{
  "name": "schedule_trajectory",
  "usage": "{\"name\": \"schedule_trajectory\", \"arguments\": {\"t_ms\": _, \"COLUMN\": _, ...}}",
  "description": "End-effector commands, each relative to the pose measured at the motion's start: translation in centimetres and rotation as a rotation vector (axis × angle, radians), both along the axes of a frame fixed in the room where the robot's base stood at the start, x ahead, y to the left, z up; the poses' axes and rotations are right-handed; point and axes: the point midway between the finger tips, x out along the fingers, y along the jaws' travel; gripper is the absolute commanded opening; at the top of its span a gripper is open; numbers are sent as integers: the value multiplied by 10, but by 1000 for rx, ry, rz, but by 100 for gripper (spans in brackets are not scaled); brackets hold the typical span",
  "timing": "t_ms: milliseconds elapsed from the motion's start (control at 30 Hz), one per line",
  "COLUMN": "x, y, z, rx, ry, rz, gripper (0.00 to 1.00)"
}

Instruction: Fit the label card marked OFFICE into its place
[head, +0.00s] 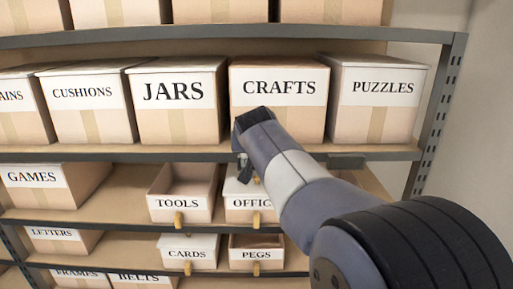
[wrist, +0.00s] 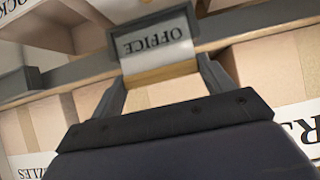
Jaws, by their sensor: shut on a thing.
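The white card with OFFICE (wrist: 155,42) shows upside down between my two fingers in the wrist view, with a tan strip at its gripper-side edge. My gripper (wrist: 160,70) is shut on it. In the head view my gripper (head: 243,170) is partly hidden by my arm, just below the upper shelf edge. Under it, OFFIC lettering (head: 247,204) shows at the front of a small bin (head: 235,188) with a tan pull; my arm covers the last letter. I cannot tell whether the card is seated there or held in front.
JARS (head: 173,95), CRAFTS (head: 279,90) and PUZZLES (head: 380,90) boxes stand on the shelf above. A TOOLS bin (head: 178,204) stands left of the small bin; CARDS (head: 188,254) and PEGS (head: 256,255) bins are below. The upper shelf's grey edge (head: 190,156) runs close to my gripper.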

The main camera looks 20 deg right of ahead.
Motion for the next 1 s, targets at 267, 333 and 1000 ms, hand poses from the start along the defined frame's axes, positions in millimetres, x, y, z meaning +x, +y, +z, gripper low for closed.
{"name": "schedule_trajectory", "arguments": {"t_ms": 267, "x": 0, "y": 0, "z": -2, "rx": 0, "ry": 0, "rz": 0, "gripper": 52}}
{"name": "schedule_trajectory", "arguments": {"t_ms": 333, "x": 0, "y": 0, "z": -4, "rx": 0, "ry": 0, "rz": 0, "gripper": 52}}
{"name": "schedule_trajectory", "arguments": {"t_ms": 1000, "x": 0, "y": 0, "z": -7, "rx": 0, "ry": 0, "rz": 0, "gripper": 87}}
